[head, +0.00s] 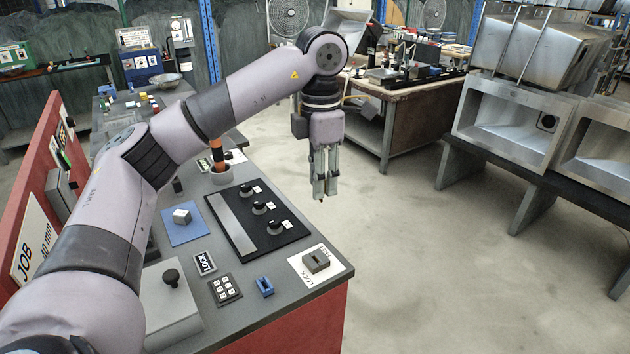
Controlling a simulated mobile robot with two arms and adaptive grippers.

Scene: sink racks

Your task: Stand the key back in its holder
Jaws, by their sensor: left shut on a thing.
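My left gripper (325,188) hangs fingers down beyond the bench's right edge, over the floor. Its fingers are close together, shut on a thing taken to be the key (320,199). Only a small dark tip shows below the fingertips; the rest is hidden. A small blue slotted block (265,287), likely the key's holder, stands near the bench's front edge, below and left of the gripper in the picture. A grey lock block (316,261) sits on a white plate marked LOCK to the right of it. My right gripper is not in view.
A red board stands at left. Open floor lies right.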

